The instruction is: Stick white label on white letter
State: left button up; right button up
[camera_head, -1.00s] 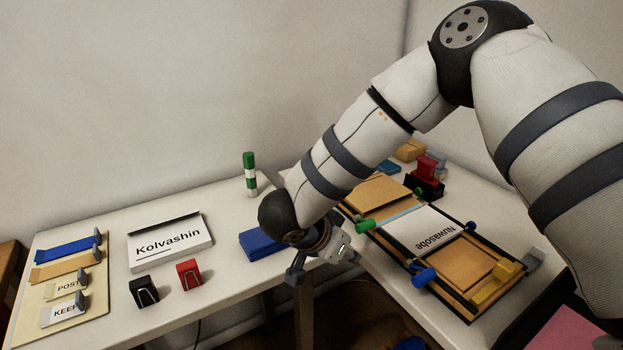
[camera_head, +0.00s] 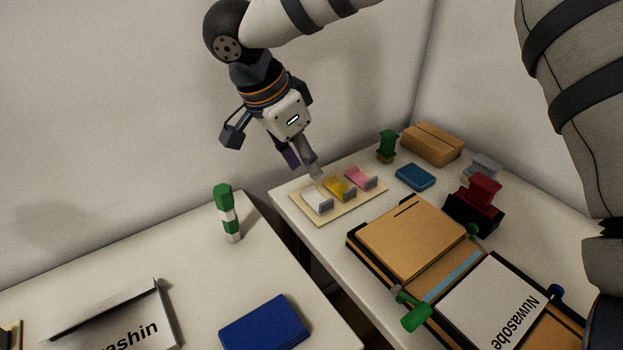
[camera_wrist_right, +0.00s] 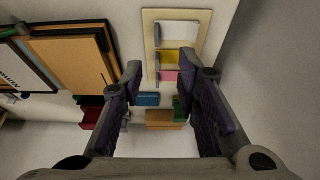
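The white label (camera_head: 317,199) lies at the near left end of a beige label board, beside a yellow label (camera_head: 338,187) and a pink label (camera_head: 360,178). It also shows in the wrist view (camera_wrist_right: 180,29). A white letter marked "Nuwasobe" (camera_head: 487,300) lies on the wooden rack on the right table. A white item marked "Kolvashin" (camera_head: 115,325) is on the left table, partly cut off. My right gripper (camera_head: 302,165) hangs above the label board, apart from it. Its fingers are spread and empty in the wrist view (camera_wrist_right: 157,85). My left gripper is out of view.
The wooden rack (camera_head: 405,235) with green and blue knobs fills the right table's front. Red and green stamps (camera_head: 387,145), a blue pad (camera_head: 415,176) and a cardboard box (camera_head: 432,144) stand behind. A green-and-white post (camera_head: 228,213) and blue block (camera_head: 265,325) are on the left table.

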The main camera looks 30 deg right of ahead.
aim_at(326, 202)
jog(key=x, duration=1.1)
jog(key=shift+s+f+b, duration=0.3)
jog(key=shift+s+b, duration=0.05)
grip_shut()
